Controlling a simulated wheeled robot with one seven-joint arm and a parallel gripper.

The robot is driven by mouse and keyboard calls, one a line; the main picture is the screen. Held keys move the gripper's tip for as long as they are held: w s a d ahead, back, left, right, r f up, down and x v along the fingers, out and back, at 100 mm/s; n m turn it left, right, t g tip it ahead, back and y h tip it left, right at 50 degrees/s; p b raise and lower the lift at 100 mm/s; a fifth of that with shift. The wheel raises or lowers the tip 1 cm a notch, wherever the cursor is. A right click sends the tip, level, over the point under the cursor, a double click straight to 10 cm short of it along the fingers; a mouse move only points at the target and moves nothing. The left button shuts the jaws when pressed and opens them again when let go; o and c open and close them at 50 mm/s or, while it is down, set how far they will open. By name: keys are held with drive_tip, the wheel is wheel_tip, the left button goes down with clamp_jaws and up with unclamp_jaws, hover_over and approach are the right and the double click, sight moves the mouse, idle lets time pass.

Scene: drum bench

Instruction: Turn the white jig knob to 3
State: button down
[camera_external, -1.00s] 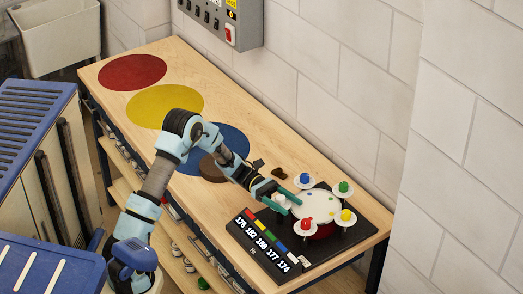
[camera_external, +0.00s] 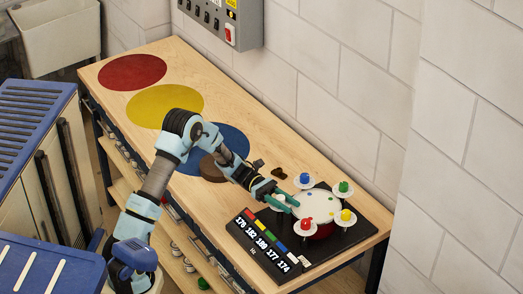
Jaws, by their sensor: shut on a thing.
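The jig is a black plate (camera_external: 345,240) with a round white drum head (camera_external: 316,205) at the near right end of the bench. Around the drum stand white round knobs with coloured caps: blue (camera_external: 304,179), green (camera_external: 343,187), yellow (camera_external: 346,217) and red (camera_external: 306,226). My gripper (camera_external: 284,204), with green fingers, is at the drum's left side, shut on the white knob (camera_external: 274,205) there. The fingers and wrist hide most of that knob, and its setting is too small to read.
A display (camera_external: 265,243) with colour bars and white numbers lies at the plate's left edge. Dark small pieces (camera_external: 278,173) and a brown round block (camera_external: 212,168) lie on the bench (camera_external: 215,88). A wall runs close behind. The red and yellow discs are clear.

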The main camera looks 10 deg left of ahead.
drive_tip(key=shift+n+t, duration=0.3)
drive_tip(key=n+t+h, duration=0.1)
drive_tip(key=t, duration=0.1)
drive_tip(key=w+n+t+h, duration=0.1)
drive_tip(key=n+t, duration=0.1)
drive_tip(key=t, duration=0.1)
drive_tip(key=shift+d+h, duration=0.1)
drive_tip(key=shift+h, duration=0.2)
drive_tip(key=n+t, duration=0.2)
drive_tip(key=t, duration=0.1)
drive_tip(key=n+t+b, duration=0.1)
drive_tip(key=shift+w+f+t, duration=0.15)
drive_tip(key=shift+w+t, duration=0.15)
drive_tip(key=shift+w+d+n+t+b, duration=0.1)
drive_tip(key=shift+n+t+b, duration=0.1)
drive_tip(key=shift+n+t, duration=0.35)
drive_tip(key=shift+w+n+t+b, duration=0.1)
drive_tip(key=shift+n+t+b, duration=0.05)
drive_tip(key=shift+n+t, duration=0.4)
drive_tip(key=shift+w+t, duration=0.1)
drive_tip(key=shift+t, duration=0.3)
drive_tip(key=c, duration=0.5)
unclamp_jaws()
